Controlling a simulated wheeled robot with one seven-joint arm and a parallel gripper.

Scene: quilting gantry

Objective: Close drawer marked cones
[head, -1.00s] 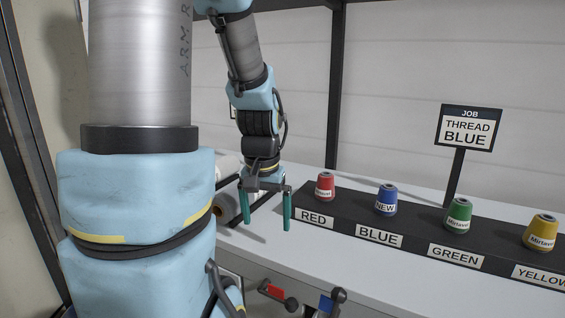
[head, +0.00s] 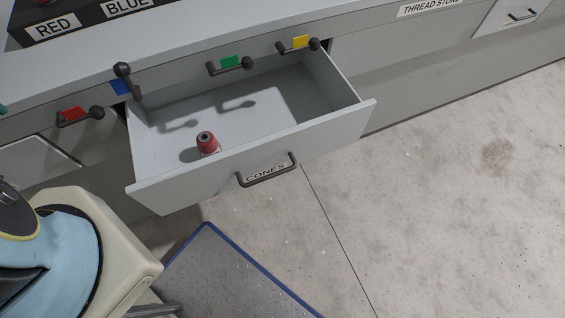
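The drawer marked CONES (head: 325,141) stands pulled out from the counter front. Its dark bar handle (head: 268,176) sits on the front panel around the CONES label. One red thread cone (head: 208,144) stands upright inside, near the front panel; the rest of the drawer floor is bare. My gripper is out of this view, except perhaps a small teal sliver at the far left edge, too little to show its fingers.
Levers with red (head: 76,114), blue, green (head: 231,63) and yellow (head: 300,42) tags line the counter front above the drawer. A blue-edged floor mat (head: 225,275) lies below. The floor to the right is clear.

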